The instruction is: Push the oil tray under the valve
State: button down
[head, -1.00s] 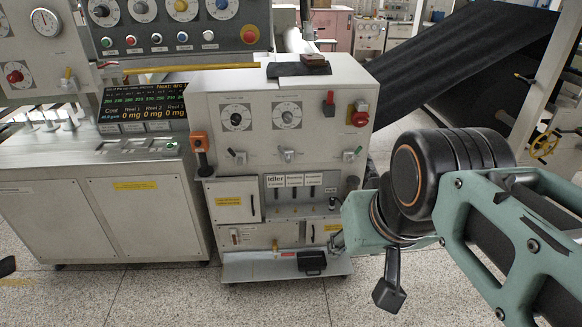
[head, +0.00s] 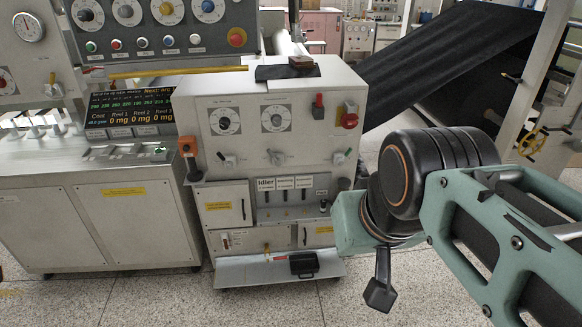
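A small black tray with a handle-like top (head: 303,263), which looks like the oil tray, sits on the silver ledge (head: 245,273) at the foot of the grey machine. A small brass fitting (head: 267,250), possibly the valve, is to its left, just above the ledge. My teal arm comes in from the right, and its black joint hides the machine's lower right side. A dark finger-like part (head: 380,284) hangs below the arm, right of the black tray and apart from it in the picture. The rest of my gripper is hidden, so its opening cannot be seen.
The grey machine (head: 262,95) has knobs, switches and a red button (head: 349,115). A wider steel cabinet (head: 95,225) stands on its left. A dark sheet (head: 425,65) slopes behind on the right. The speckled floor (head: 180,300) in front is clear.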

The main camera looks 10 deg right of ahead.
aim_at(304, 264)
jog(key=i+l, duration=0.6)
jog(key=i+l+u, duration=0.1)
jog(key=i+l, duration=0.45)
jog(key=l, duration=0.15)
jog(key=i+l, duration=0.55)
jog(key=l, duration=0.15)
